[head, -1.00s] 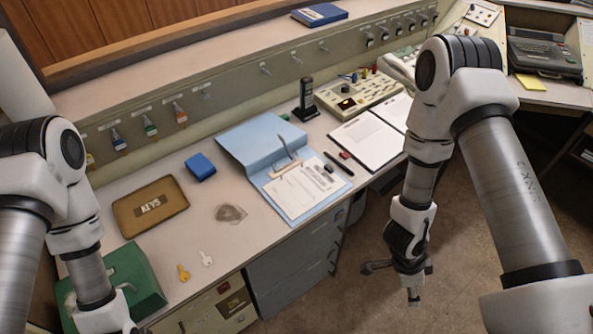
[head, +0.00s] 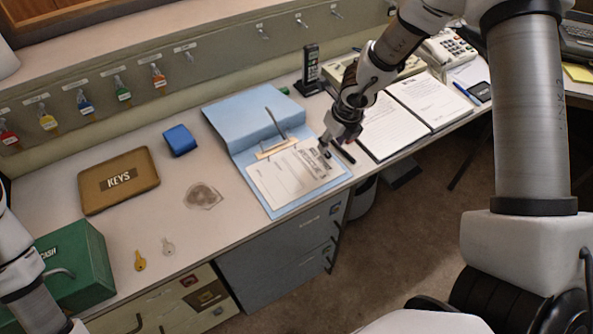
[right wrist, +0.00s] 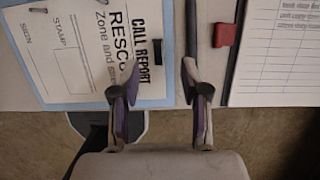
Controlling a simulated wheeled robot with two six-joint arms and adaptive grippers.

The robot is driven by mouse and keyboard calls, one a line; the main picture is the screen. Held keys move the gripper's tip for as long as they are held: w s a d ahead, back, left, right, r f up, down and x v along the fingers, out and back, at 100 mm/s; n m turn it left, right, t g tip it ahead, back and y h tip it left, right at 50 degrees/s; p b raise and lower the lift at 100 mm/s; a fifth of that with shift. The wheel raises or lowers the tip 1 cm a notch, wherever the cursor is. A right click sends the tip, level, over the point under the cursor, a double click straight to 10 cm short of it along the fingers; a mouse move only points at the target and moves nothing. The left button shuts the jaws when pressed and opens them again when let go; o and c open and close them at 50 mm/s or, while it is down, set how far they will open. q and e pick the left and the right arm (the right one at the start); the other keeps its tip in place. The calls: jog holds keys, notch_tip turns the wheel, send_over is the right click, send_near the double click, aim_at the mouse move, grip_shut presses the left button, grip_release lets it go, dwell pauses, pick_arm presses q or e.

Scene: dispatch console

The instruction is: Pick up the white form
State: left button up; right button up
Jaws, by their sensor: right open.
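The white form (head: 285,178) lies flat in the open blue folder (head: 235,108) on the desk, below a metal clip. In the right wrist view the form (right wrist: 72,50), printed "CALL REPORT", fills the upper left. A small dark piece (right wrist: 158,52) sits at its right edge. My right gripper (head: 328,145) is open and empty over the folder's right side, close to the form's upper right corner.
A black handset (head: 309,68) stands behind. A blue box (head: 180,140), keys tray (head: 118,180) and green cash box (head: 80,262) are left.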

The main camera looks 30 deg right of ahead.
aim_at(328, 151)
jog(key=b+x, duration=0.1)
jog(key=x, duration=0.3)
jog(key=shift+a, duration=0.1)
grip_shut()
